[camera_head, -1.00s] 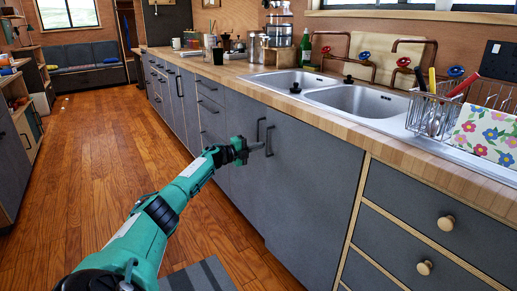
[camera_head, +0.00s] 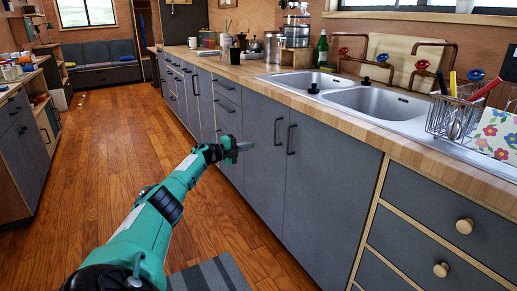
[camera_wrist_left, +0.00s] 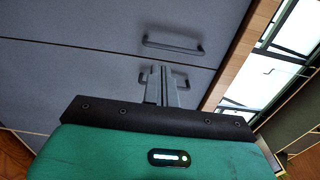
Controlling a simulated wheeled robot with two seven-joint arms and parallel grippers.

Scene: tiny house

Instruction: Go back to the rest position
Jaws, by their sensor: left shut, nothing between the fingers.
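My left arm reaches in from the lower left in the head view. Its left gripper (camera_head: 239,149) is shut and empty, held in front of the grey cabinet doors under the sink and apart from their handles. The two black door handles, one left (camera_head: 278,132) and one right (camera_head: 291,140), are in view and both doors are closed. In the left wrist view the shut fingers (camera_wrist_left: 161,88) point at the grey cabinet fronts, with a dark handle (camera_wrist_left: 173,44) beyond them. My right gripper is not in view.
The wooden counter (camera_head: 245,76) with a double sink (camera_head: 375,102) runs along the right. Drawers with round knobs (camera_head: 464,226) are at the lower right. The wood floor (camera_head: 110,165) is open on the left, with a striped mat (camera_head: 212,276) near the bottom. Shelving stands at far left.

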